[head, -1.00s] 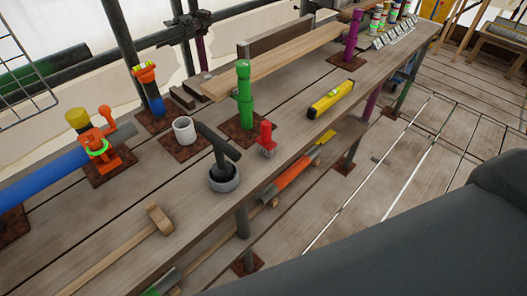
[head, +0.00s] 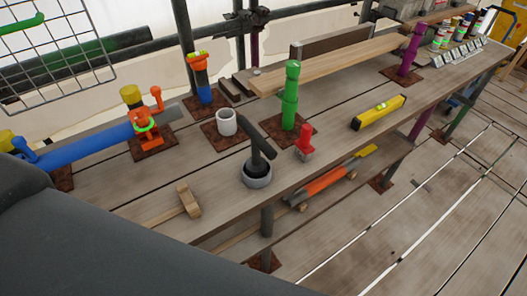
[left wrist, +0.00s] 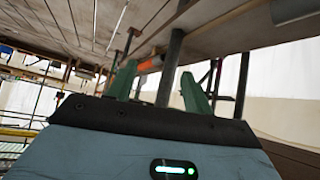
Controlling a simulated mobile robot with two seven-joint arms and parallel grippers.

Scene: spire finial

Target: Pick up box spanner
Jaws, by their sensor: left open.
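I cannot tell for certain which tool is the box spanner. A dark T-shaped tool (head: 258,148), with a slanted bar on top, stands in a round grey cup (head: 257,179) near the front edge of the plank bench (head: 330,155). My left gripper (left wrist: 158,85) shows in the left wrist view with its two green fingers apart and empty. It is below the bench's underside (left wrist: 215,25), with a dark post behind the fingers. Neither gripper shows in the head view, where a dark arm link of mine fills the lower left.
A yellow level (head: 378,112) lies to the right. An orange-handled tool (head: 325,184) lies on a lower shelf.

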